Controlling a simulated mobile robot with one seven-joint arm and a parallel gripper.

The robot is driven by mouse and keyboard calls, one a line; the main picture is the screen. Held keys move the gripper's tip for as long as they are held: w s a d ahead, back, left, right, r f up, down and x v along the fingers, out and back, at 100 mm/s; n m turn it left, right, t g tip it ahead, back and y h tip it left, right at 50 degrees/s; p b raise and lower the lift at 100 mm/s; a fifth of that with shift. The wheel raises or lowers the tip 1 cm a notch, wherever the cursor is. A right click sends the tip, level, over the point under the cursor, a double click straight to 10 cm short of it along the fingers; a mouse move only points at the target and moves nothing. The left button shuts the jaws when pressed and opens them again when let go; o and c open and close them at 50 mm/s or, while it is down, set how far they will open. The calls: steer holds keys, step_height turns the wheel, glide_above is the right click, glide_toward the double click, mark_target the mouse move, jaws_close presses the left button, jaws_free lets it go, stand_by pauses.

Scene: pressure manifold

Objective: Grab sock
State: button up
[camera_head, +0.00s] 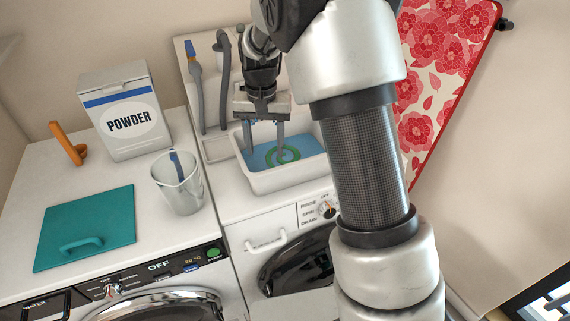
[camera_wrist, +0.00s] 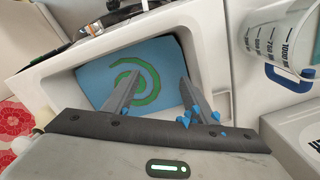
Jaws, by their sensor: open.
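I cannot make out a clear sock shape in either view. A white basin (camera_head: 290,178) on the right-hand machine holds a flat blue area with a green spiral (camera_head: 285,155). The green spiral (camera_wrist: 150,88) also shows in the wrist view, on the blue area inside the basin. I cannot tell whether this is cloth or liquid. My gripper (camera_head: 265,150) points down over the basin, its fingers apart with nothing between them. In the wrist view the fingers (camera_wrist: 158,76) reach over the blue area, and small blue parts show near their bases.
A clear measuring jug (camera_head: 178,187) with a blue handle stands left of the basin. A powder box (camera_head: 125,112), an orange handle-like object (camera_head: 68,143) and a teal panel (camera_head: 85,225) are on the left machine. Grey hoses (camera_head: 198,90) rise behind; a flowered board (camera_head: 435,75) stands right.

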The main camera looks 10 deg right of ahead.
mark_target(266, 168)
step_height(266, 168, down, 9)
steer(key=shift+w+r+b, duration=0.1)
steer(key=shift+r+b, duration=0.05)
steer(key=shift+b, duration=0.2)
steer(key=c, duration=0.8)
steer(key=shift+r, duration=0.15)
